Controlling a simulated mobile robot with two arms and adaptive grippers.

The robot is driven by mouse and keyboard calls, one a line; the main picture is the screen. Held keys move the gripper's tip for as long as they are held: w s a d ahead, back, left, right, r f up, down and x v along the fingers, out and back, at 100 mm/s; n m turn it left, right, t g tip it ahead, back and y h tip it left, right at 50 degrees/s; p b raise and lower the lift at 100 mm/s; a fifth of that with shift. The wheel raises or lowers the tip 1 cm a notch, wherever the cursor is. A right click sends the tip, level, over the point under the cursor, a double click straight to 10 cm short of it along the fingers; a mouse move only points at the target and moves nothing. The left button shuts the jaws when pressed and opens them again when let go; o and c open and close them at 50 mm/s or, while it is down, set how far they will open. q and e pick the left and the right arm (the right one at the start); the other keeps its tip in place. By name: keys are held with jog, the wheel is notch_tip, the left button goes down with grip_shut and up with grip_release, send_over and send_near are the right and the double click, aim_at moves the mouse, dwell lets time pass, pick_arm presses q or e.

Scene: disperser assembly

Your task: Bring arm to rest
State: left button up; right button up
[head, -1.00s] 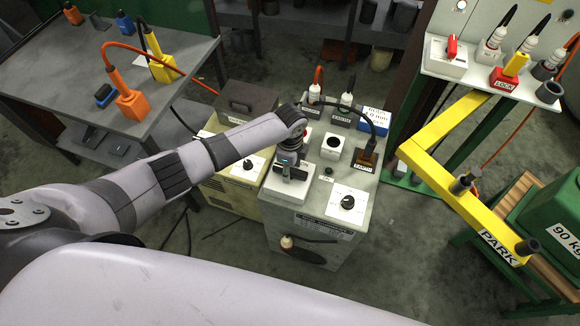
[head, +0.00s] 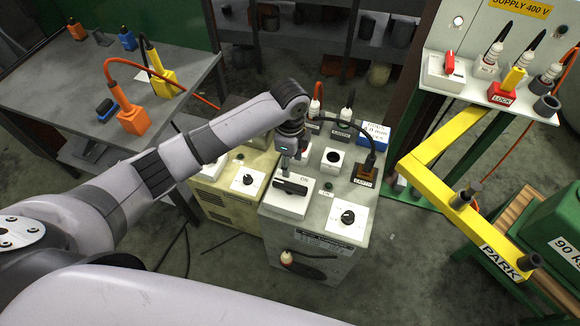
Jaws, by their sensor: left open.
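My left arm reaches in from the left. Its gripper (head: 287,166) is open and points down just above a white switch box (head: 283,203) marked ON on top of the grey cabinet (head: 322,240). A black handle (head: 290,187) lies across the box, just under the fingers. The gripper seems empty; whether a fingertip touches the handle cannot be told. My right gripper is not in view.
A yellow bar marked PARK (head: 436,190) stands at the right beside a green weight (head: 557,226). A black cable arches above the cabinet, right of my gripper. A grey table (head: 60,95) with orange and yellow plugs is at the left.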

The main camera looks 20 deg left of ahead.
pick_arm(q)
jog(key=shift+r, duration=0.1)
dwell(0.4)
jog(key=s+d+f+n+t+h, duration=0.1)
jog(key=s+d+f+n, duration=0.15)
jog(key=s, duration=0.35)
jog(key=s+d+f+n+h, duration=0.1)
jog(key=s+d+n+h, duration=0.1)
jog(key=s+d+n, duration=0.3)
jog(key=s+a+r+n+t+y, duration=0.3)
jog(key=s+a+n, duration=0.6)
jog(key=s+a, duration=0.45)
notch_tip(320, 180, down, 29)
jog(key=s+g+b, duration=0.2)
jog(key=b, duration=0.3)
jog(key=s+a+f+b, duration=0.1)
jog(key=s+f+b, duration=0.1)
jog(key=s+f, duration=0.6)
jog(key=s+a+f+g+b, duration=0.1)
jog(key=s+f+b, duration=0.1)
jog(key=s+f, duration=0.6)
notch_tip(320, 180, down, 6)
jog(key=shift+s+a+m+b, duration=0.35)
jog(key=shift+s, duration=0.05)
